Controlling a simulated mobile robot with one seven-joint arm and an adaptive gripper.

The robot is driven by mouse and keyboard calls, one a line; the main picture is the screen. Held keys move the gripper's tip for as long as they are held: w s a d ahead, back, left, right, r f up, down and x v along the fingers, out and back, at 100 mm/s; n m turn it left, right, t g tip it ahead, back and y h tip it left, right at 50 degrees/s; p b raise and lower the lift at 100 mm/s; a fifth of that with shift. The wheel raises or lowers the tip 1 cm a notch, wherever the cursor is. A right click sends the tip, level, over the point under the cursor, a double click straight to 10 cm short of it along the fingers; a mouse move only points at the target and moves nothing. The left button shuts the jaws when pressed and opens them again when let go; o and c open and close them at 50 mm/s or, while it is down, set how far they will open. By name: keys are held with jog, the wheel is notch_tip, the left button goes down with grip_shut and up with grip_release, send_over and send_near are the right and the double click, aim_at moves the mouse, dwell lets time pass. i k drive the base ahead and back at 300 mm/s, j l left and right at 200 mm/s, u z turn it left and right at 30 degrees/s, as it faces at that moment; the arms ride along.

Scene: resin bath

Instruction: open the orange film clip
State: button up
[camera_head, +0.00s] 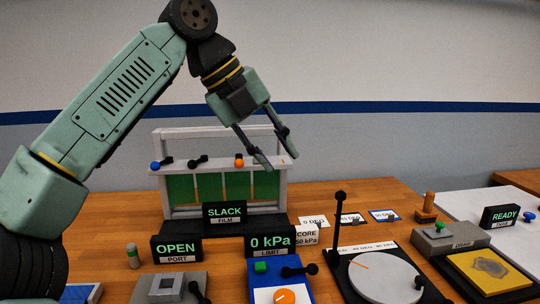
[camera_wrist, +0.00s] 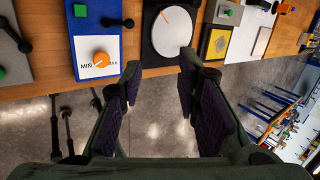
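The orange film clip (camera_head: 239,162) is a small orange knob with a dark stub on the top rail of a pale film frame (camera_head: 170,145). It is the rightmost of three clips, beside a black clip (camera_head: 198,161) and a blue clip (camera_head: 157,165). My gripper (camera_head: 283,161) is open and empty, its fingers pointing down and to the right, just right of the orange clip in the picture. How far it is in depth from the clip I cannot tell. In the wrist view my gripper (camera_wrist: 160,63) is also open with nothing between the fingers; no film clip shows there.
Signs reading SLACK (camera_head: 224,212), OPEN (camera_head: 176,248) and 0 kPa (camera_head: 270,242) stand before the frame. A tall black lever (camera_head: 339,210) rises by a white disc (camera_head: 385,277). The wrist view shows the bench edge and floor (camera_wrist: 160,120).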

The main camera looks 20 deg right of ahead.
aim_at(238, 163)
jog(key=i, duration=0.5)
jog(key=i+l, duration=0.15)
jog(key=i, duration=0.35)
jog(key=k, duration=0.1)
